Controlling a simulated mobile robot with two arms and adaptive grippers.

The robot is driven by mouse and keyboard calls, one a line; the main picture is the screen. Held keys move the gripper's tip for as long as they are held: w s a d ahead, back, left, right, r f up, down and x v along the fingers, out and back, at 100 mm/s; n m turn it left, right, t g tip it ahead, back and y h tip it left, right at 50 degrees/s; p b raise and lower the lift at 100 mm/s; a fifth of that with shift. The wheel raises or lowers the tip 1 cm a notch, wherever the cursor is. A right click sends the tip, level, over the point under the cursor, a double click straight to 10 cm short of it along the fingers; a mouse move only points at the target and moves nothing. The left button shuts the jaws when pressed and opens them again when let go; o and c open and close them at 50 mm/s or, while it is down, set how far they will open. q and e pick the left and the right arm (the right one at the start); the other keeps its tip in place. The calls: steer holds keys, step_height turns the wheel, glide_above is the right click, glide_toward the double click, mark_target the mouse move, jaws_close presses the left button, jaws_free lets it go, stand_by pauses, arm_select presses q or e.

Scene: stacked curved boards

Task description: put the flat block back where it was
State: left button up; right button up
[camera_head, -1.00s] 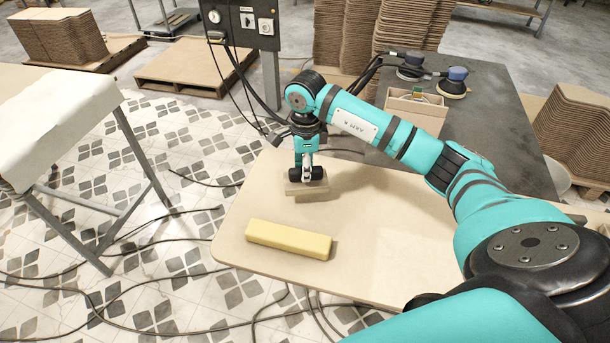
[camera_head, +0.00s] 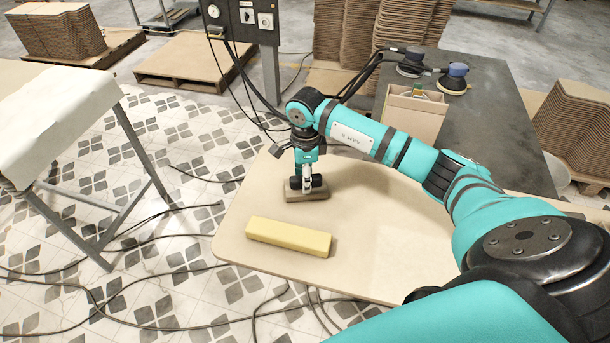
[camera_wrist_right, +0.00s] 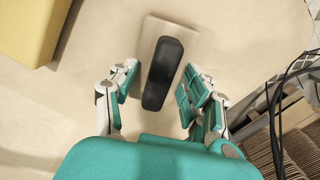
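A flat pale wooden block (camera_head: 304,197) with a black grip on top lies on the light tabletop (camera_head: 250,205), near its back left part. The right wrist view shows the block (camera_wrist_right: 178,33) and its rounded black grip (camera_wrist_right: 163,74). My right gripper (camera_head: 307,184) is right over the block. Its fingers (camera_wrist_right: 155,92) stand one on each side of the black grip, with a visible gap on the left and a narrow one on the right. The gripper is open. My left gripper is in neither view.
A long yellow block (camera_head: 288,237) lies in front of the wooden block; its end shows in the wrist view (camera_wrist_right: 28,28). A dark table (camera_head: 480,130) behind holds an open box (camera_head: 415,112) and sanders (camera_head: 453,80). The tabletop front right is clear.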

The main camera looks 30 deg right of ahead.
steer(key=shift+r, duration=0.15)
steer(key=shift+w+r, duration=0.1)
steer(key=shift+r, duration=0.15)
step_height(320, 180, up, 12)
steer(key=b, duration=0.3)
steer(key=shift+f, duration=0.25)
steer(key=shift+f, duration=0.1)
